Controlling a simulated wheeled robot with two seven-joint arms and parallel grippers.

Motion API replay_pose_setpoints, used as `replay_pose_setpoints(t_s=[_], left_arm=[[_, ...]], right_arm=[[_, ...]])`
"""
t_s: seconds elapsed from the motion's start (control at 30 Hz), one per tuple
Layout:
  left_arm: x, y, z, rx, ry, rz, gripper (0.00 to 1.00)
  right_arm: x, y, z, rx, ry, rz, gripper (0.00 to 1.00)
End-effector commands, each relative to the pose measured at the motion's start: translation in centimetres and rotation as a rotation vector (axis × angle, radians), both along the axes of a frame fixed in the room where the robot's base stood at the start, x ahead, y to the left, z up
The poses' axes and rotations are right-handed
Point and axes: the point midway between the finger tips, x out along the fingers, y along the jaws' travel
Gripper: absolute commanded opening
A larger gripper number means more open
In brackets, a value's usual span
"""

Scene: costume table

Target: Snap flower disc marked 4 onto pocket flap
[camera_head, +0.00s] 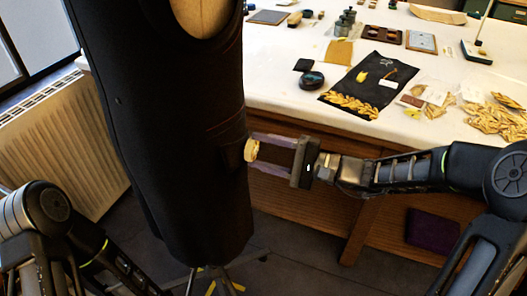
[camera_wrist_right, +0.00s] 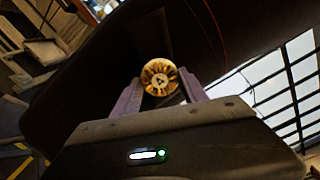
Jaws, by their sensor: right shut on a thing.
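The flower disc (camera_wrist_right: 160,77) is a round, gold piece with petal shapes and a dark mark at its centre that looks like a 4. In the right wrist view it sits between the fingertips of my right gripper (camera_wrist_right: 160,90), which is shut on it. In the head view the disc (camera_head: 251,151) is at the right side of the dark garment (camera_head: 175,120) on the stand, by the pocket flap (camera_head: 234,154). I cannot tell whether the disc touches the flap. My left arm shows at the lower left, but its gripper is out of view.
The white-topped table (camera_head: 290,85) behind holds a black cloth (camera_head: 372,85) with gold leaves, a dark round tin (camera_head: 311,80) and several small items. A radiator (camera_head: 65,140) stands at the left. The garment stand's feet (camera_head: 215,280) are on the floor.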

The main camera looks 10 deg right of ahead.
Motion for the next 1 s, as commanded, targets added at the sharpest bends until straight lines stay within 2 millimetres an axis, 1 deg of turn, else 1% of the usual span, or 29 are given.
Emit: replay_pose_setpoints(t_s=[0.03, 0.07, 0.1, 0.37, 0.53, 0.8, 1.0], left_arm=[[0.0, -0.01, 0.01, 0.0, 0.0, 0.0, 0.71], [0.0, -0.01, 0.01, 0.0, 0.0, 0.0, 0.71], [0.0, 0.0, 0.01, 0.0, 0.0, 0.0, 0.71], [0.0, 0.0, 0.01, 0.0, 0.0, 0.0, 0.71], [0.0, 0.0, 0.01, 0.0, 0.0, 0.0, 0.71], [0.0, 0.0, 0.01, 0.0, 0.0, 0.0, 0.71], [0.0, 0.0, 0.01, 0.0, 0.0, 0.0, 0.71]], right_arm=[[0.0, 0.07, 0.06, 0.0, 0.0, 0.001, 0.15], [0.01, 0.08, 0.06, 0.001, 0.0, 0.002, 0.52], [0.0, 0.08, 0.06, 0.001, 0.0, 0.002, 0.55], [0.0, 0.05, 0.04, 0.0, 0.0, 0.001, 0.76], [-0.01, 0.04, 0.04, 0.0, 0.0, 0.001, 0.76], [-0.02, 0.03, 0.03, 0.0, 0.0, 0.001, 0.98], [-0.02, 0.03, 0.03, 0.0, 0.0, 0.001, 0.98]])
